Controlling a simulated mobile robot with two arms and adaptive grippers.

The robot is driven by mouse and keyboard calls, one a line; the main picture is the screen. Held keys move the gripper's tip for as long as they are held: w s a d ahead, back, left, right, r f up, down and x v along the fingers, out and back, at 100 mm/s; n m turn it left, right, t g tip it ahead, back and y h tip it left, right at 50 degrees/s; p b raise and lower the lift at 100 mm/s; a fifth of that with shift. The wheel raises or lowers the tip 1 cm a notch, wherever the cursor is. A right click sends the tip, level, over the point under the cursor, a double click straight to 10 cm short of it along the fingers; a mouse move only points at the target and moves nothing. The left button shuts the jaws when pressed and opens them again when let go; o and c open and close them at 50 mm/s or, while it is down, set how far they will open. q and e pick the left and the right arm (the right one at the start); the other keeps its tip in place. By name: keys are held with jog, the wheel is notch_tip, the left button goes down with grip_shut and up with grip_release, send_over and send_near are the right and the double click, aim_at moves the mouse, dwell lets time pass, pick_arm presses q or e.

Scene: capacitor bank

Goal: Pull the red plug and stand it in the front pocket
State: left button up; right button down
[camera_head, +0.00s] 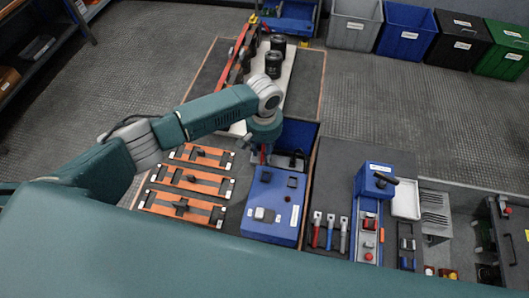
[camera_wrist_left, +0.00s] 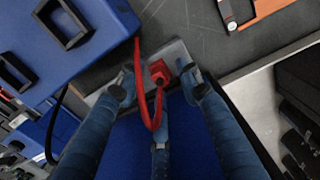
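The red plug (camera_wrist_left: 157,70) sits on a grey plate beside the blue box (camera_wrist_left: 75,50) in the left wrist view, with a red cable looping from it. The blue box also shows in the head view (camera_head: 273,205). My left gripper (camera_wrist_left: 158,82) is open over the plug. One finger is on each side with a visible gap, and a third lies below. In the head view my left gripper (camera_head: 264,152) is beyond the box's far edge, with a bit of red under it. My right gripper is not in view. I cannot make out which part is the front pocket.
A blue-walled bin (camera_head: 299,132) lies just beyond the box, close to my left gripper. Orange bars (camera_head: 185,179) lie left of the box. Red, blue and grey-handled tools (camera_head: 330,234) and a blue fixture (camera_head: 370,220) are to its right.

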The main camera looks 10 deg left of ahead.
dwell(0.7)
pick_arm(q)
jog(key=shift+p, duration=0.4)
grip_shut()
jog(key=shift+r, duration=0.1)
jog(key=shift+r+p, duration=1.4)
jog(key=shift+p, duration=0.25)
jog(key=shift+r+p, duration=1.5)
jog(key=shift+p, duration=0.1)
